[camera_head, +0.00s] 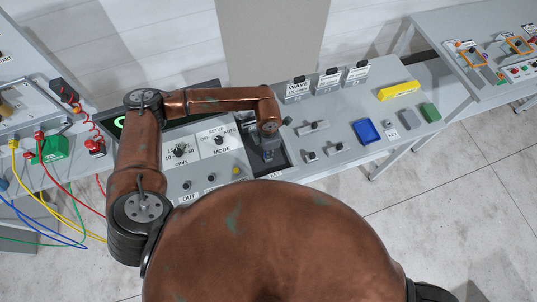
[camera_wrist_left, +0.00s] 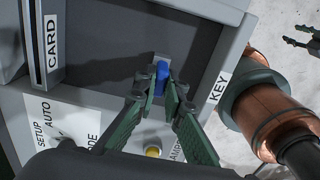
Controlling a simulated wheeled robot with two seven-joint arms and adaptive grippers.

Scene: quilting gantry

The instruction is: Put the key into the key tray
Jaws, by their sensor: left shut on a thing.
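The blue key (camera_wrist_left: 162,72) stands between the fingertips of my left gripper (camera_wrist_left: 162,84), which is shut on it. A grey block behind the key is partly covered by it. They are in the dark recess (camera_wrist_left: 110,70) beside the KEY label. In the head view my left gripper (camera_head: 268,152) reaches down into this recess, and the key is hidden there. A shallow blue tray (camera_head: 367,131) lies on the grey bench to the right, with a small label beside it; it looks like the key tray and appears empty. My right gripper (camera_wrist_left: 300,36) shows open at the wrist view's upper right.
Knobs and switches (camera_head: 313,128) stand between the recess and the blue tray. A yellow block (camera_head: 398,91) and a green block (camera_head: 430,112) lie beyond the tray. Labelled holders (camera_head: 328,80) line the back. Cables (camera_head: 45,200) hang at left.

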